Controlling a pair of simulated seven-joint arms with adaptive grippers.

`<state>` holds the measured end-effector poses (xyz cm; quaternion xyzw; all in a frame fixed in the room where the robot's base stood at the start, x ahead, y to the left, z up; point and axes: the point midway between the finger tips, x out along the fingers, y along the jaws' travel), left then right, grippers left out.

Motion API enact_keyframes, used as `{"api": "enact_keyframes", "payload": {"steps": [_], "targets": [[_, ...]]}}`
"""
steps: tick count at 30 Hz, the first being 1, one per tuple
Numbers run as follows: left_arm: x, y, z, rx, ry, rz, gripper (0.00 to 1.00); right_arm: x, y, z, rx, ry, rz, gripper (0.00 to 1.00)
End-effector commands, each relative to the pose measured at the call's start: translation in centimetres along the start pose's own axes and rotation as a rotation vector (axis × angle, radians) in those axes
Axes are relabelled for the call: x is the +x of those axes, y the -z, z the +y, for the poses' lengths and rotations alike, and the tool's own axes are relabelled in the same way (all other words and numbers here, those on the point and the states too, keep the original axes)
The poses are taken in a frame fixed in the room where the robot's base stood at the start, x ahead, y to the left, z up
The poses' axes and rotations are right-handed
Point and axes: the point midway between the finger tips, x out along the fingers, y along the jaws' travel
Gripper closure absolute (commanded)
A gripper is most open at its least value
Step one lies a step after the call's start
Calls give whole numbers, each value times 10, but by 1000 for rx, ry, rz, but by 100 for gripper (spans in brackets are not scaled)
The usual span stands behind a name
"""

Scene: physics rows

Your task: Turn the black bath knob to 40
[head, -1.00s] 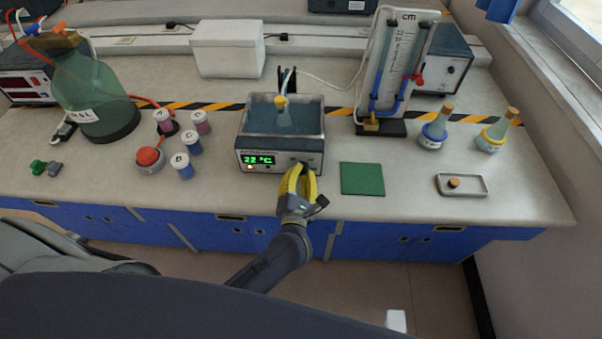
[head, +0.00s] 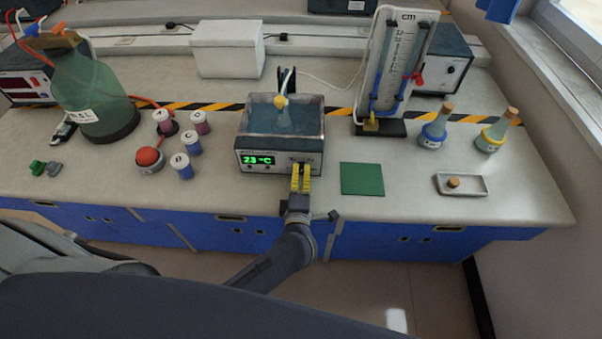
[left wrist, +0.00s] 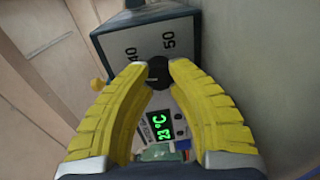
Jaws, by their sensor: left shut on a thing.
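The water bath (head: 240,140) is a dark box with an open top and a pale front panel. Its green display (head: 259,160) reads about 23 °C. My left gripper (head: 301,170) has yellow fingers and sits at the right of the bath's front. In the left wrist view my left gripper (left wrist: 160,67) is shut on the black knob (left wrist: 158,72), a fingertip on each side. The numbers 40 and 50 show on the panel beside the knob; its pointer cannot be made out. The fingers hide the knob in the head view. My right gripper is not in view.
Several small jars and a red-topped round device (head: 149,159) stand left. The counter just before the bath is clear.

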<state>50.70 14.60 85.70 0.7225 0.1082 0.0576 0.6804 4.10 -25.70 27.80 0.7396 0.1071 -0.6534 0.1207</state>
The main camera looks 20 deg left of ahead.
Motion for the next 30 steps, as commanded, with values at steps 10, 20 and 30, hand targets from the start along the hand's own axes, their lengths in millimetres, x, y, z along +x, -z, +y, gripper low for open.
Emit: {"api": "enact_keyframes", "payload": {"steps": [10, 20, 30], "targets": [[1, 4, -2, 277, 5, 26, 100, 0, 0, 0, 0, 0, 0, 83], [1, 4, -1, 430, 3, 36, 100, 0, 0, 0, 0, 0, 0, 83], [2, 4, 0, 476, 1, 41, 100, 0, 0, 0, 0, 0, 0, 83]]}}
